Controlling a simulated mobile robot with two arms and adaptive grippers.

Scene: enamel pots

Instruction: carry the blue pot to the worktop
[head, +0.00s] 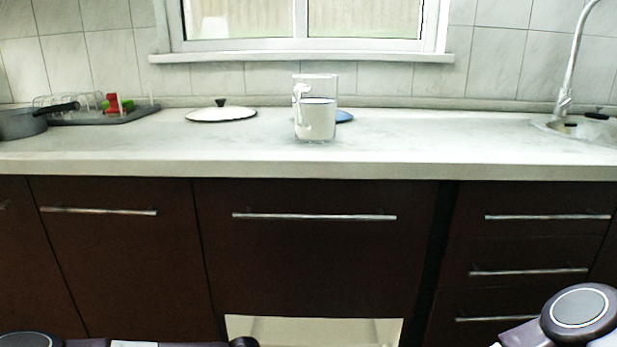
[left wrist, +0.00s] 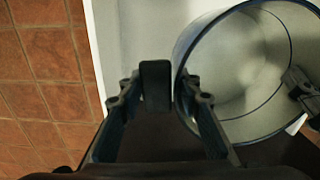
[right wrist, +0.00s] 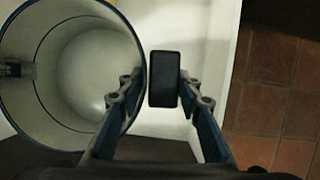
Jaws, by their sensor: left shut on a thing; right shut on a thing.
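The blue pot (left wrist: 250,75) shows in the left wrist view as a round pot with a dark blue rim and pale inside. It also shows in the right wrist view (right wrist: 85,75), seen from above and empty apart from fingertips at its wall. My left gripper (left wrist: 168,88) is shut on one side of its rim, and my right gripper (right wrist: 152,80) is shut on the opposite side. The head view shows neither pot nor fingertips. The pale worktop (head: 420,150) runs across the head view. I cannot tell whether the pot is lifted.
A glass jug of white liquid (head: 316,118) stands mid-worktop, partly hiding a blue item (head: 344,116). A white lid (head: 222,115) lies left of it. A grey saucepan (head: 20,123) and a drying tray (head: 125,115) are far left, the sink (head: 590,128) right. Worktop right of the jug is clear.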

